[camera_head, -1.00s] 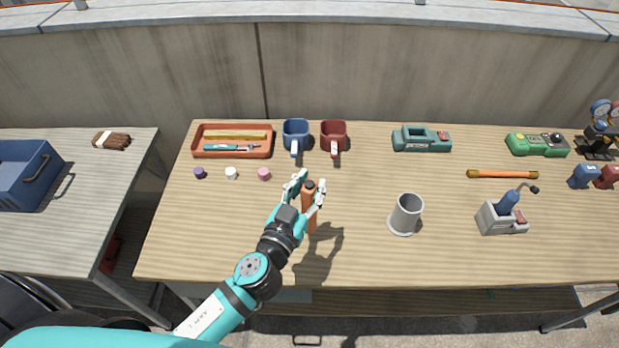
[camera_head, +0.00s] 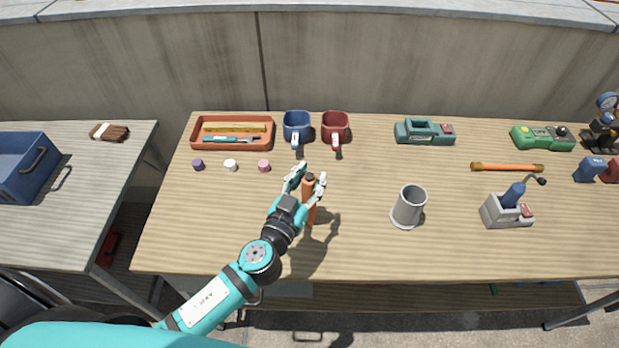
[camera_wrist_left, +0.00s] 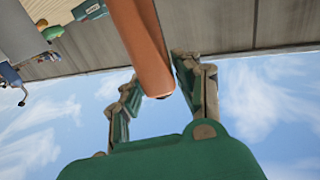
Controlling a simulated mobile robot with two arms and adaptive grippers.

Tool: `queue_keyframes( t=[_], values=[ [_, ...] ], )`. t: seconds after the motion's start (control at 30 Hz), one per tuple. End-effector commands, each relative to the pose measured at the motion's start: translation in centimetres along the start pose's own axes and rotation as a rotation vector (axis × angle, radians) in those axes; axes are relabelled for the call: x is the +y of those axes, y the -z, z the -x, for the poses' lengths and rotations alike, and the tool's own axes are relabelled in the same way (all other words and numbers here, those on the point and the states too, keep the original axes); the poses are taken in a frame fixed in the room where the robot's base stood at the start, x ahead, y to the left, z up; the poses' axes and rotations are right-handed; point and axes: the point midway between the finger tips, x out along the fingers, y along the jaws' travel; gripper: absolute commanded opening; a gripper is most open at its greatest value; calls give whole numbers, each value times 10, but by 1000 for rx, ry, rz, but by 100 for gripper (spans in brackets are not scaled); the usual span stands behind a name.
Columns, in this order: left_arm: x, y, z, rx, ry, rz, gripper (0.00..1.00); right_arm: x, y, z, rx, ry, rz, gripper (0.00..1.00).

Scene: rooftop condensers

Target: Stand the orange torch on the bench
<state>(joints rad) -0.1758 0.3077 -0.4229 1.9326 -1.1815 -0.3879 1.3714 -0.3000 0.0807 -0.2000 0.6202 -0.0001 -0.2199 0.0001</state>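The orange torch (camera_head: 309,214) is upright at the middle of the bench (camera_head: 220,230), with a dark cap on top. I cannot tell for sure whether its foot rests on the wood. My left gripper (camera_head: 312,174) is at its upper part, one finger on either side. In the left wrist view the torch (camera_wrist_left: 143,45) runs between the two fingers (camera_wrist_left: 158,80); its end stops short of the palm. The fingers are very close to its sides; whether they press on it is unclear. My right gripper is in neither view.
A blue mug (camera_head: 297,127) and a red mug (camera_head: 335,128) stand behind the torch, left of them an orange tray (camera_head: 196,143). A grey tankard (camera_head: 408,208) stands to the right. Small caps lie at left, including a pink one (camera_head: 264,166). The front-left bench is clear.

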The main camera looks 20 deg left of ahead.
Motion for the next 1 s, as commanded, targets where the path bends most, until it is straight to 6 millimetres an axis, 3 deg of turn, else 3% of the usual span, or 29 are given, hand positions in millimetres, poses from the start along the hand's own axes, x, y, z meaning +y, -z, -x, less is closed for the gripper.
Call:
queue_keyframes(
  t=[0.03, 0.1, 0.47, 0.6, 1.0],
  values=[
    [0, 0, 0, 0, 0, 0, 41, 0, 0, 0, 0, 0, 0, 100],
    [0, 0, 0, 0, 0, 0, 50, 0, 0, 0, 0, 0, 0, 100],
    [0, 6, 0, 0, -1, -2, 50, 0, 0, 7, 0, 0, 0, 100],
    [0, -2, 23, -3, 0, 2, 50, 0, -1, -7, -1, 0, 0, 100],
    [0, -2, 103, -2, 1, 3, 50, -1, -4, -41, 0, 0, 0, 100]
  ],
)
